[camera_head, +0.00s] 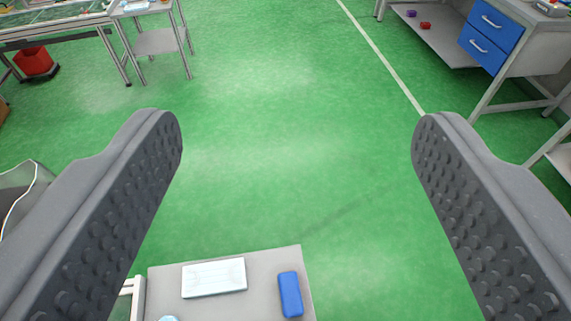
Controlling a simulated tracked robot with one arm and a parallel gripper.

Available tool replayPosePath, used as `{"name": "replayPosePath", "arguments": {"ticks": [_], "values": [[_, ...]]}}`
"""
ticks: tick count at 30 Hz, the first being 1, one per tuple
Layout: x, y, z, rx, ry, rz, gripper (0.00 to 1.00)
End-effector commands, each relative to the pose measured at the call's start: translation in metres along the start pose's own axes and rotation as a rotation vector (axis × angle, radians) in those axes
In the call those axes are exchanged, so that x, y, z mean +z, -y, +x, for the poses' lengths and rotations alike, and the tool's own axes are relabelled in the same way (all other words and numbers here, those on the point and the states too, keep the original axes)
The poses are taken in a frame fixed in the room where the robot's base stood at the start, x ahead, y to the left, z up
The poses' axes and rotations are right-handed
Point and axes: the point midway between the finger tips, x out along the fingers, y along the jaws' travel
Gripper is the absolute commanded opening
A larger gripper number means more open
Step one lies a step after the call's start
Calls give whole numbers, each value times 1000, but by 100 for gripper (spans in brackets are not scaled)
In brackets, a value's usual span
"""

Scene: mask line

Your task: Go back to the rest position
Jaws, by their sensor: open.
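My gripper (297,135) is open. Its two dark grey fingers with studded pads stand wide apart at the left and right of the view. Nothing is between them but a view of the green floor (290,170). The fingertips touch nothing.
A workbench with blue drawers (490,38) stands top right. A metal side table (157,41) and a red bin (34,62) are top left. The middle floor is clear.

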Motion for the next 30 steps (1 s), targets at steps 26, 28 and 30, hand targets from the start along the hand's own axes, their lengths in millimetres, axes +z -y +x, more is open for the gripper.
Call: {"name": "replayPosePath", "arguments": {"ticks": [26,28,30], "values": [[-71,0,-16,0,1,0,69],[-69,0,-15,0,1,0,69],[-68,0,-15,0,1,0,69]]}}
